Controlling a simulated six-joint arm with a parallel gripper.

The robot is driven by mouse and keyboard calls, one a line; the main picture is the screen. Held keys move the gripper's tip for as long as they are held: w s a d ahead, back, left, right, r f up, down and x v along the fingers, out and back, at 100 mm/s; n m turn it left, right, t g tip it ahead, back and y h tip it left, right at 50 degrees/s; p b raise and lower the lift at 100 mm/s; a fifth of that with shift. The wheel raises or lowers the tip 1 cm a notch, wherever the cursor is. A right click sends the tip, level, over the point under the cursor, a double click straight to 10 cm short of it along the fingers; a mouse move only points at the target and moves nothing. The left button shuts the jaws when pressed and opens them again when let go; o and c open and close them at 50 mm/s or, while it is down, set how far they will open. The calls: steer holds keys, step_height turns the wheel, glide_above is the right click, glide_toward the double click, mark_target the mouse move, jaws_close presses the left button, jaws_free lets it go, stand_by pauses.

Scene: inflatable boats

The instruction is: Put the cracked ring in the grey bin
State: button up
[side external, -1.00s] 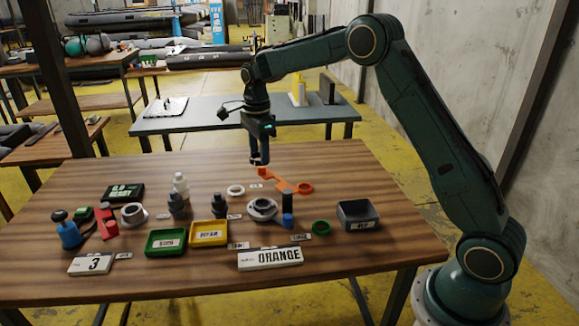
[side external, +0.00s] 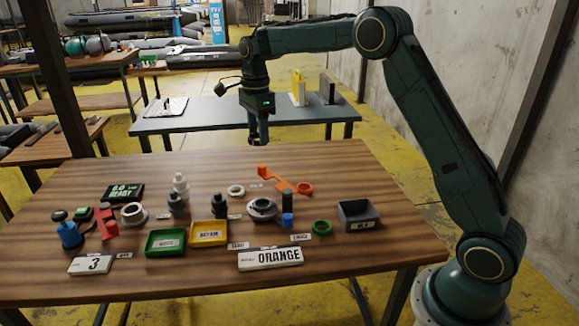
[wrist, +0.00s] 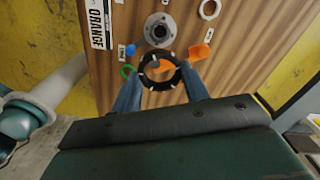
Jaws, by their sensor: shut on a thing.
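My gripper (side external: 257,142) is above the far part of the table, shut on a dark ring with pale marks. In the wrist view the dark ring (wrist: 141,70) sits between the two blue fingertips of my gripper (wrist: 160,80). I cannot make out a crack in it at this size. The grey bin (side external: 358,222) stands at the right of the table, nearer the camera than my gripper and well apart from it. I cannot pick out the bin in the wrist view.
An orange part (side external: 284,182) lies below and right of my gripper. A grey flanged fitting (side external: 262,209), a green ring (side external: 321,227) and a blue-and-black piece (side external: 287,218) lie left of the bin. A green tray (side external: 166,253) and a yellow tray (side external: 209,243) are further left.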

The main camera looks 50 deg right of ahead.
steer(key=s+d+f+n, duration=0.2)
steer(key=s+d, duration=0.5)
steer(key=s, duration=0.5)
steer(key=s+d+f+n, duration=0.1)
steer(key=s+d+n, duration=0.1)
steer(key=s+d, duration=0.5)
steer(key=s, duration=0.5)
steer(key=shift+f, duration=0.35)
step_height(320, 180, down, 16)
steer(key=shift+f, duration=0.15)
steer(key=shift+f, duration=0.1)
steer(key=shift+f, duration=1.75)
steer(key=shift+f, duration=0.15)
